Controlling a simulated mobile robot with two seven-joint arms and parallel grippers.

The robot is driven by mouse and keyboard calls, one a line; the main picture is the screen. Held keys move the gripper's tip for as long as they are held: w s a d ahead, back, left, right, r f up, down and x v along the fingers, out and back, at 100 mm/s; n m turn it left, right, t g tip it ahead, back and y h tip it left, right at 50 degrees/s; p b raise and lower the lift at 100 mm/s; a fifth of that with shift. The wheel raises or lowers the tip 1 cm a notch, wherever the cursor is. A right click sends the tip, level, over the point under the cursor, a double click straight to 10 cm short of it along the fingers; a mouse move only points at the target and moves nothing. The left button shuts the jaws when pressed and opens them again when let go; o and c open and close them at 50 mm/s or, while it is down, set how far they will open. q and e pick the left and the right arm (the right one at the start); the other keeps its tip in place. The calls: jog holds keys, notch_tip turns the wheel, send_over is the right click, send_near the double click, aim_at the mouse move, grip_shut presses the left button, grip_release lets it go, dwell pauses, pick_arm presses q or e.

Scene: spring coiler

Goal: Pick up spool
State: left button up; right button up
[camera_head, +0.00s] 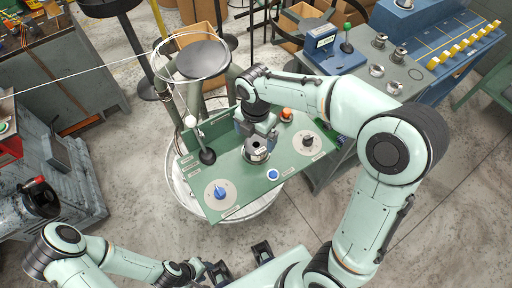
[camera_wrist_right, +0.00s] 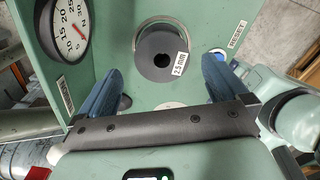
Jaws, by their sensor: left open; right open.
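The spool (camera_wrist_right: 158,54) is a dark grey disc with a central hole and a "2.5 mm" label, seen from above in the right wrist view. It sits on the green panel of the machine; in the head view the spool (camera_head: 257,153) is partly covered by my right gripper (camera_head: 257,130). In the right wrist view my right gripper (camera_wrist_right: 163,82) is open, its blue fingers apart on the left and right, with the spool beyond them. Nothing is between the fingers. My left gripper (camera_head: 241,262) is open and empty at the bottom of the head view, away from the panel.
The green panel (camera_head: 232,185) carries a blue knob (camera_head: 220,193), a dark knob (camera_head: 307,140), a blue button (camera_head: 273,175) and an orange button (camera_head: 286,114). A dial gauge (camera_wrist_right: 71,28) stands left of the spool. A workbench (camera_head: 345,150) stands to the right.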

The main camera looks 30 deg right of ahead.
aim_at(256, 145)
jog(key=shift+s+f, duration=0.15)
jog(key=shift+f, duration=2.65)
jog(key=c, duration=1.1)
